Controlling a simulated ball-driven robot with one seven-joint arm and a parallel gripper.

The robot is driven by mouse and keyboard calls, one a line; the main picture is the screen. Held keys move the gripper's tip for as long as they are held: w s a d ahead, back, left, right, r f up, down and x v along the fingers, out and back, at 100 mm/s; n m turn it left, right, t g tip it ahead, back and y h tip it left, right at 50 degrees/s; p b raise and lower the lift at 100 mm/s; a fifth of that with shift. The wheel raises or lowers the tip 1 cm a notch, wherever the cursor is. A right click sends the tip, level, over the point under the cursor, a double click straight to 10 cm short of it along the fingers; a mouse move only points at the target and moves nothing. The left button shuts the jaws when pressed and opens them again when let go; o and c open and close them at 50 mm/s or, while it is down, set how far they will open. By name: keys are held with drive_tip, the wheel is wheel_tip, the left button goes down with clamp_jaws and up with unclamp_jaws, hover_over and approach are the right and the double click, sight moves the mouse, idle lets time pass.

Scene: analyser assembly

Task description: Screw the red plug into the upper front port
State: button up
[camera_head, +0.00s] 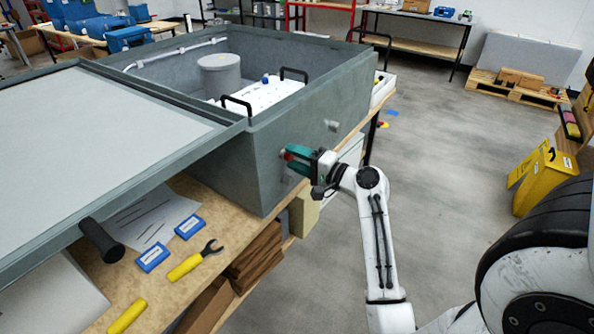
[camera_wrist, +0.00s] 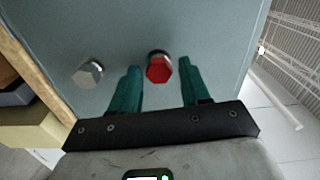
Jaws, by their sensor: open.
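The red plug (camera_wrist: 159,70) has a hexagonal head and sits at the grey wall of the analyser box (camera_wrist: 200,30), with a dark ring behind its head. I cannot tell how deep it sits. My gripper (camera_wrist: 160,84) is open, with one green finger on each side of the red head and a visible gap to each. In the head view my gripper (camera_head: 297,160) is at the box's front wall (camera_head: 265,180), and the red plug (camera_head: 286,156) shows small at its fingertips. A silver hexagonal plug (camera_wrist: 88,73) is on the same wall, left of the red one in the wrist view.
Another light fitting (camera_head: 332,125) is on the wall farther right. The wooden bench (camera_head: 165,260) holds blue boxes (camera_head: 152,257), a yellow-handled tool (camera_head: 186,267) and a black cylinder (camera_head: 101,240).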

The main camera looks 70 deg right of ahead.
drive_tip(key=n+b, duration=0.3)
drive_tip(key=shift+f, duration=0.25)
drive_tip(key=shift+n+b, duration=0.4)
drive_tip(key=shift+n, duration=0.2)
drive_tip(key=shift+r+n, duration=0.3)
clamp_jaws()
drive_tip(key=shift+b, duration=0.35)
drive_tip(key=shift+r, duration=0.1)
